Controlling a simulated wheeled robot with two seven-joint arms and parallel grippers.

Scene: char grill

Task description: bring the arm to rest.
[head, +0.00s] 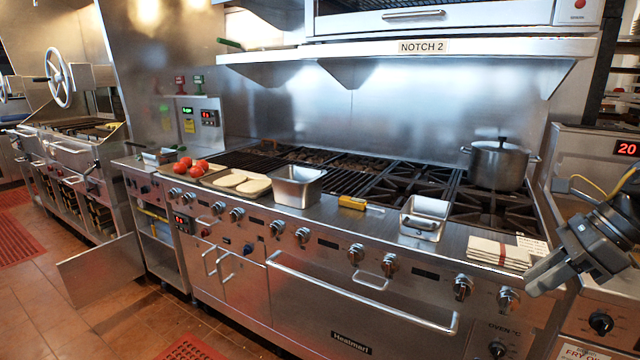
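My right gripper (536,280) is at the right edge of the head view, with its fingers pointing down and to the left. It hangs in front of the right end of the range, just right of a stack of folded cloths (498,252). It appears to hold nothing, but I cannot tell from this angle how far apart its fingers are. My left gripper and arm are not in view.
The long steel range (340,290) has a front rail and knobs. On it are a lidded pot (498,163), two steel pans (298,186) (425,217), a yellow-handled tool (352,203), bread slices (242,182) and tomatoes (184,165). A steel shelf (420,48) overhangs the back.

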